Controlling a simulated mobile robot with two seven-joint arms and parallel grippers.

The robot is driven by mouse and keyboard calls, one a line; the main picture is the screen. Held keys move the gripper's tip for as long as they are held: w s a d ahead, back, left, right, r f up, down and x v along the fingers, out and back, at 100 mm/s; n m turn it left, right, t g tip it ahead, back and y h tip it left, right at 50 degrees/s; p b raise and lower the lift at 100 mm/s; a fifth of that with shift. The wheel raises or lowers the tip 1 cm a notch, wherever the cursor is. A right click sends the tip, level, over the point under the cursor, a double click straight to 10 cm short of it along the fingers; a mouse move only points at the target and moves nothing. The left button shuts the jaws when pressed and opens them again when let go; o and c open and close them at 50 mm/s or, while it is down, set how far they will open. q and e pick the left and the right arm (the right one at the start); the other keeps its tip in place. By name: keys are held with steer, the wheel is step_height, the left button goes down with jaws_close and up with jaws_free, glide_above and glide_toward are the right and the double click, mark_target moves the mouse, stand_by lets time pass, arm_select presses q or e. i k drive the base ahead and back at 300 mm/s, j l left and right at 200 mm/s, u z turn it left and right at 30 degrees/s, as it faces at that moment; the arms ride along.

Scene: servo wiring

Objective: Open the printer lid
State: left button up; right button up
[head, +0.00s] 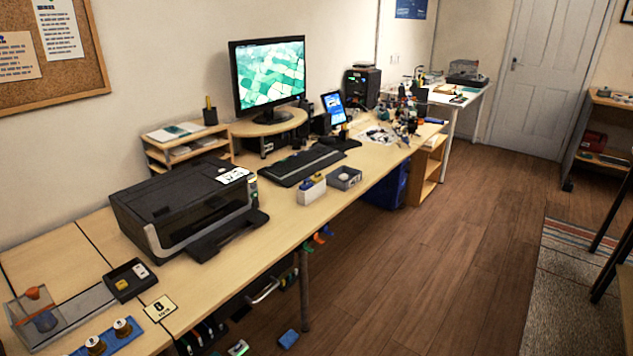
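The black printer (185,210) sits on the near part of the long wooden desk, in the left half of the head view. Its dark top lid (165,193) looks shut and flat. A paper or label with dark marks (233,175) lies on the printer's far right top corner. The output tray (228,234) sticks out at the front, over the desk. Neither of my grippers is in view.
A black tray with small blocks (122,284), a clear bin (38,318) and a blue plate with knobs (108,338) are left of the printer. A keyboard (302,166), monitor (268,78) and wooden shelf (165,148) are beyond it. Open floor (430,250) lies right.

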mark_target(152, 207)
steer(key=i+l+u, duration=0.15)
steer(key=i+l, duration=0.7)
